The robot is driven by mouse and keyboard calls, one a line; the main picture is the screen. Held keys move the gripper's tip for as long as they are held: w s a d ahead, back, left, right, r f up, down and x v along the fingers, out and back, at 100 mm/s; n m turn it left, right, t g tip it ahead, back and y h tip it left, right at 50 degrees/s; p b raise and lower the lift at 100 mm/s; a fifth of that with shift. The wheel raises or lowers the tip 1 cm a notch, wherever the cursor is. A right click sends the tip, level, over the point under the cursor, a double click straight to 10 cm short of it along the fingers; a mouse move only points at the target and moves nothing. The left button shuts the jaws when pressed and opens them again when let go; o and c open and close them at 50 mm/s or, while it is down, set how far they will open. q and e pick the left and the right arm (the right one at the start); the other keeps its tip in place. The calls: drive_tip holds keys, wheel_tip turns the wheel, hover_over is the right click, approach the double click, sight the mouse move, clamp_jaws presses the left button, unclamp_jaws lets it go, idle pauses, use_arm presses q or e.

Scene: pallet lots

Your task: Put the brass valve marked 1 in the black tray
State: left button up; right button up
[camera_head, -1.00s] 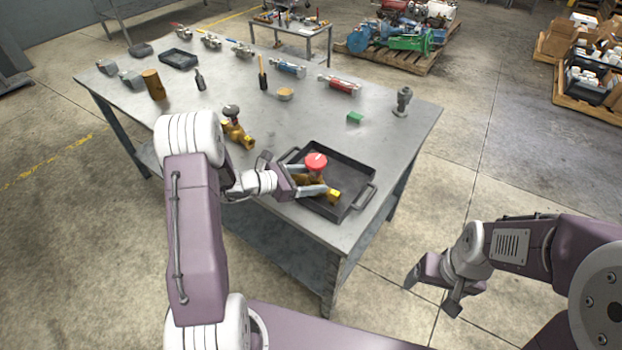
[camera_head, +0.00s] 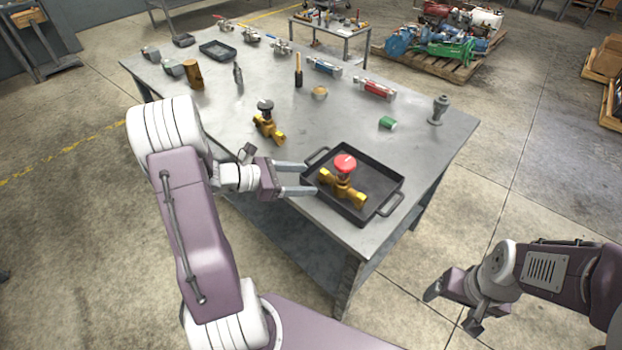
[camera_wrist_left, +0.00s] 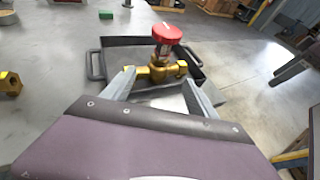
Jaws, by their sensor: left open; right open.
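A brass valve with a red handwheel (camera_head: 343,188) lies in the black tray (camera_head: 387,170) at the table's near right corner. The valve (camera_wrist_left: 166,68) and tray (camera_wrist_left: 95,64) also show in the left wrist view. No number mark is readable on it. My left gripper (camera_head: 306,180) is open and empty at the tray's left edge, apart from the valve. Another brass valve with a dark handwheel (camera_head: 268,124) stands on the table left of the tray. My right gripper (camera_head: 452,311) is open and empty, beyond the table's right side, low over the floor.
The grey table (camera_head: 345,118) carries a green part (camera_head: 387,122), a grey fitting (camera_head: 438,109), a red cylinder (camera_head: 374,88), a blue cylinder (camera_head: 324,66) and a smaller dark tray (camera_head: 218,50) at the back. The table around the large tray is mostly clear.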

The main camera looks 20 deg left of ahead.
use_arm(q)
drive_tip(key=s+d+f+m+g+y, duration=0.2)
drive_tip(key=s+d+f+m+g, duration=0.2)
drive_tip(key=s+d+m+g, duration=0.55)
drive_tip(key=s+a+m+t+y, duration=0.1)
drive_tip(key=s+a+m+y, duration=0.2)
drive_tip(key=m, duration=1.4)
drive_tip(key=s+y, duration=0.3)
drive_tip(key=y, duration=0.1)
drive_tip(key=shift+s+y, duration=0.2)
drive_tip(key=shift+y, duration=0.2)
